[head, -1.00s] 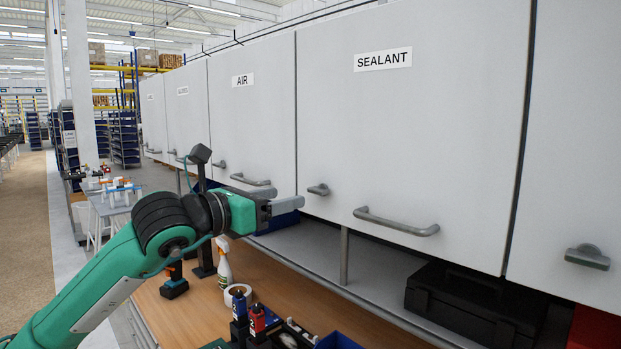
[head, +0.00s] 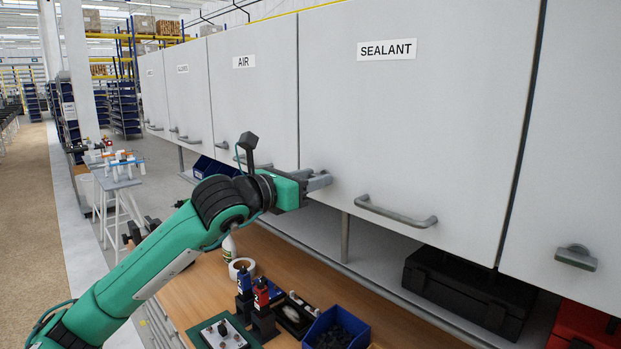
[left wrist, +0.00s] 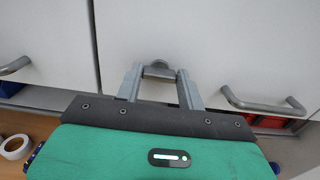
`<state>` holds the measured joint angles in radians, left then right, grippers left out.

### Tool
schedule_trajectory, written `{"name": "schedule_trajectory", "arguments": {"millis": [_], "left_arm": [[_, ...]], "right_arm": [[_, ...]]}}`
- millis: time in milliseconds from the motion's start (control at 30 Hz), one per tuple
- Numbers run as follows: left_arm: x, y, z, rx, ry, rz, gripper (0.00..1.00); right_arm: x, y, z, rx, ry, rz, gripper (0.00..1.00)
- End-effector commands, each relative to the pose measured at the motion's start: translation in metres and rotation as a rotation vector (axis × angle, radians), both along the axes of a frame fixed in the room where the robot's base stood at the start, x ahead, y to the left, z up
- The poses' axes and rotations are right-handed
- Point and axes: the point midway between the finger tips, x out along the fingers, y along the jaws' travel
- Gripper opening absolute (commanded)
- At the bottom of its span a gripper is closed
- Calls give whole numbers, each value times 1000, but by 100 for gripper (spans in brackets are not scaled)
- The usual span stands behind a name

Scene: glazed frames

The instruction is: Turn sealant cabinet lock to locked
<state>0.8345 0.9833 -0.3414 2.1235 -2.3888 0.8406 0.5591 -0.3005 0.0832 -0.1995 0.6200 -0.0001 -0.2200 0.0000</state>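The SEALANT cabinet door (head: 420,120) is shut and carries a white label (head: 387,49). Its lock knob (left wrist: 159,70) is a small grey piece near the door's lower left corner. It looks wider than tall in the left wrist view. My left gripper (head: 322,180) is at the lock; it also shows in the left wrist view (left wrist: 159,78). Its two fingers are spread, one on each side of the knob, with a small gap seeming to remain on both sides. In the head view the fingers mostly hide the knob. My right gripper is out of view.
The SEALANT door's bar handle (head: 397,212) is right of the lock. The AIR cabinet (head: 254,110) adjoins on the left. Below are a shelf with a black case (head: 465,290) and a wooden bench with a blue bin (head: 336,330) and white tape roll (head: 241,268).

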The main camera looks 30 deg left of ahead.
Motion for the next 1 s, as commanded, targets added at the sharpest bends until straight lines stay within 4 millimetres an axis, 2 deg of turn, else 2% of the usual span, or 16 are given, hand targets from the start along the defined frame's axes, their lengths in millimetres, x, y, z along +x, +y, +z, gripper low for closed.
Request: {"name": "schedule_trajectory", "arguments": {"millis": [33,100,267,467,667,1000], "left_arm": [[0,0,0,0,0,0,29],[0,0,0,0,0,0,15],[0,0,0,4,-1,0,15],[0,0,-2,46,-18,0,15],[-1,-1,-5,157,-59,0,15],[-1,-2,-4,451,-163,2,15]], "right_arm": [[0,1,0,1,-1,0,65],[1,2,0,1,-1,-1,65],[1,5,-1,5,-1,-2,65],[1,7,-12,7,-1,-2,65],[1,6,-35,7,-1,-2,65],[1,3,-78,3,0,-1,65]]}}
